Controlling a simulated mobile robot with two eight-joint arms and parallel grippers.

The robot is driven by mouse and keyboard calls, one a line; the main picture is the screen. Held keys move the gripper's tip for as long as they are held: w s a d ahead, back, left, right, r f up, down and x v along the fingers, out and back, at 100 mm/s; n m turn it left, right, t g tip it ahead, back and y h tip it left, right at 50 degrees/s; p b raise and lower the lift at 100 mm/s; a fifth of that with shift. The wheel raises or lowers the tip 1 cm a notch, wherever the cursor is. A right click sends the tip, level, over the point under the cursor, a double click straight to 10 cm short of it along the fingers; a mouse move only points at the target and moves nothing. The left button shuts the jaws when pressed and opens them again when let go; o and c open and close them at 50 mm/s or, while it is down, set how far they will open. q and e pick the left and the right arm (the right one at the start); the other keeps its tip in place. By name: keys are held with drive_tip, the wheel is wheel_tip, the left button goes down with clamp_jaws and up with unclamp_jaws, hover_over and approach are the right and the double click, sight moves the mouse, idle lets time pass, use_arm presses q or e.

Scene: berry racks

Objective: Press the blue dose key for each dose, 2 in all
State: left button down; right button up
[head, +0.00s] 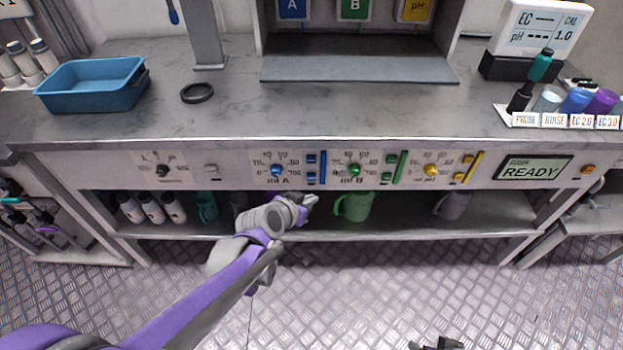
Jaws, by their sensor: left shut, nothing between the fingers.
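The dosing panel on the bench front has a blue section marked A. It shows a blue knob (277,170), a small upper blue key (311,158), a small lower blue key (311,176) and a tall blue bar (323,167). I cannot tell from the markings which of these is the dose key. My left gripper (313,200) is shut and empty, just below the blue keys, apparently apart from them. A dark part at the bottom edge may be my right gripper (437,344); its fingers are not clear. The display (534,169) reads READY.
Green knob (354,170) and yellow knob (431,170) sections sit to the right of the blue one. A green jug (354,205) stands on the shelf below. A blue tray (92,84) and a black ring (197,93) lie on the bench top.

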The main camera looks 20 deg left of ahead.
sight(315, 181)
use_arm(q)
drive_tip(key=shift+w+a, duration=0.3)
drive_tip(key=shift+w, duration=0.7)
drive_tip(key=shift+w+a, duration=0.3)
drive_tip(key=shift+w, duration=0.65)
idle(0.5)
drive_tip(key=shift+w+a, duration=0.1)
drive_tip(key=shift+w, duration=0.3)
drive_tip(key=shift+w+a, duration=0.1)
drive_tip(key=shift+w, duration=0.35)
idle(0.6)
drive_tip(key=shift+s, duration=0.1)
drive_tip(key=shift+s+d+p, duration=0.25)
drive_tip(key=shift+s+p, duration=0.05)
drive_tip(key=shift+s, duration=0.5)
drive_tip(key=s, duration=0.2)
drive_tip(key=s+d, duration=0.1)
drive_tip(key=s, duration=0.1)
drive_tip(key=shift+s+d+p, duration=0.15)
drive_tip(key=shift+s+p, duration=0.2)
drive_tip(key=shift+s, duration=0.05)
